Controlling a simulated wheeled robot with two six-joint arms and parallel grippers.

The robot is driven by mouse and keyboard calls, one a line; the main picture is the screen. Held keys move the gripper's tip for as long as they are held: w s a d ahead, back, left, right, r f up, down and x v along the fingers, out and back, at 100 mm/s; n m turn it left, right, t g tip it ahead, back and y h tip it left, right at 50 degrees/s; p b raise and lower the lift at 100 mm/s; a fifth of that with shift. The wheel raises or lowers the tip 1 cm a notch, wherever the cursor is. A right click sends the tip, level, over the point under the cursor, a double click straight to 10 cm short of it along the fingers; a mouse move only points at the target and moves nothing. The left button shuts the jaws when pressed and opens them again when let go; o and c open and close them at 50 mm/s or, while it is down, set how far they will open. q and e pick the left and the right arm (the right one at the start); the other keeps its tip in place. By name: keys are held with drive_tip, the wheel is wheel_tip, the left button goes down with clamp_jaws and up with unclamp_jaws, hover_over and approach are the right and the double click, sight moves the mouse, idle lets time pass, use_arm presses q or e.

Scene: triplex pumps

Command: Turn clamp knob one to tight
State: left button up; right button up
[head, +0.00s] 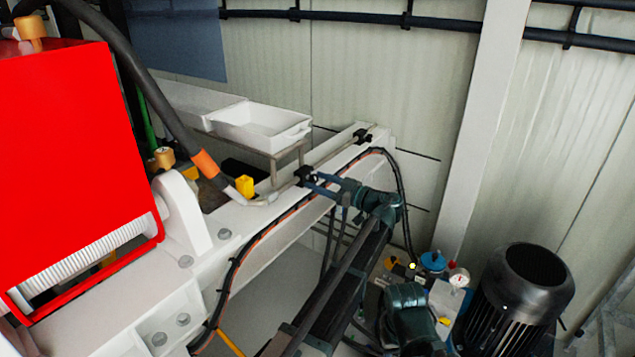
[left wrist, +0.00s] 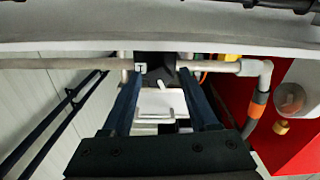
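A black pipe clamp (head: 305,174) holds a thin grey pipe on top of the white beam. A second black clamp (head: 363,136) sits farther along the beam. I cannot read which is number one. My left gripper (head: 312,182) is at the nearer clamp, its blue fingers pointing left. In the left wrist view, the fingers (left wrist: 162,74) are spread, one on each side of the black clamp (left wrist: 156,62). A small pale lever or pin shows below the clamp between them. I cannot tell whether the fingers touch the knob. My right gripper is out of view.
A white tray (head: 260,127) stands behind the beam. A yellow block (head: 245,186) and a hose with an orange band (head: 206,163) are left of the clamp. A red housing (head: 75,170) fills the left. A black motor (head: 525,295) and gauge (head: 459,278) stand lower right.

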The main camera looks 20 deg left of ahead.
use_arm(q)
clamp_jaws()
drive_tip(key=shift+m, duration=0.3)
drive_tip(key=m, duration=1)
drive_tip(key=shift+m, duration=0.4)
drive_tip(key=m, duration=1.1)
drive_tip(key=shift+w, duration=0.1)
drive_tip(key=shift+m, duration=0.4)
